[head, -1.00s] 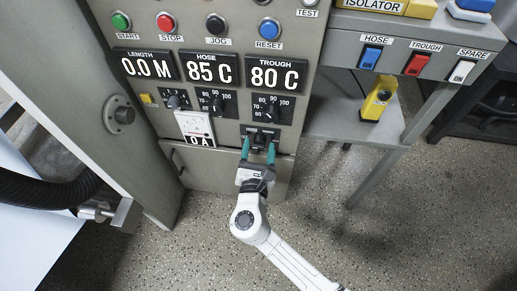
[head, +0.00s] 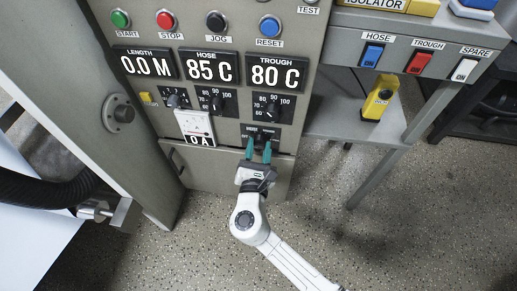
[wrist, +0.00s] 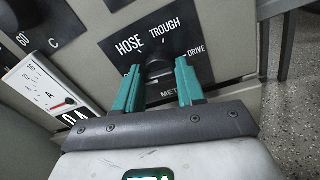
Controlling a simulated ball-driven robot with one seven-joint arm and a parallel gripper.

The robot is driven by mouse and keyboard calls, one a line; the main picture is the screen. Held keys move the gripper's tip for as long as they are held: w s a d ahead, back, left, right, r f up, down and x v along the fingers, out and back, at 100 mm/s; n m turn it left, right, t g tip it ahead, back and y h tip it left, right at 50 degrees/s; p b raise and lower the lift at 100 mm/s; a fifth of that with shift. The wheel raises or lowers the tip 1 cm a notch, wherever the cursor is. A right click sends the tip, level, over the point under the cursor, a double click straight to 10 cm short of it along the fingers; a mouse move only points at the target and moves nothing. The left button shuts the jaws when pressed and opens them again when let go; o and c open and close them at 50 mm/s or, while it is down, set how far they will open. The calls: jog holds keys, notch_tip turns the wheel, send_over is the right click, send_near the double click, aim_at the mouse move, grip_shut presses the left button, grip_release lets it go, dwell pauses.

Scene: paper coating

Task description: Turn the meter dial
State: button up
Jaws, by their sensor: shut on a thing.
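The meter dial (wrist: 157,62) is a dark knob on a black plate marked HOSE, TROUGH, DRIVE and METER in the wrist view. It sits low on the grey panel in the head view (head: 259,135), partly hidden by my fingers. My gripper (head: 258,146) reaches it from below, with one teal finger on each side. In the wrist view my gripper (wrist: 158,72) is shut on the knob. Which label the knob points at is hard to tell.
The trough dial (head: 267,108) and hose dial (head: 216,101) sit just above. A white ammeter (head: 195,124) reading 0 A is to the left. A side shelf (head: 350,122) with a yellow device (head: 379,98) is to the right. The floor below is clear.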

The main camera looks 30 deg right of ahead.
jog(key=m+b, duration=0.1)
jog(key=m, duration=0.1)
jog(key=m+b, duration=0.4)
jog(key=shift+d+f, duration=0.1)
jog(key=shift+f, duration=0.3)
jog(key=m+h+b, duration=0.1)
jog(key=m+b, duration=0.3)
jog(key=m, duration=0.1)
jog(key=shift+r+b, duration=0.1)
jog(key=shift+b, duration=0.3)
jog(key=shift+m, duration=0.4)
jog(key=o, duration=1)
jog(key=shift+r, duration=0.1)
jog(key=shift+s+r, duration=0.1)
jog(key=p+v, duration=0.3)
jog(key=v, duration=0.7)
jog(key=shift+s, duration=0.3)
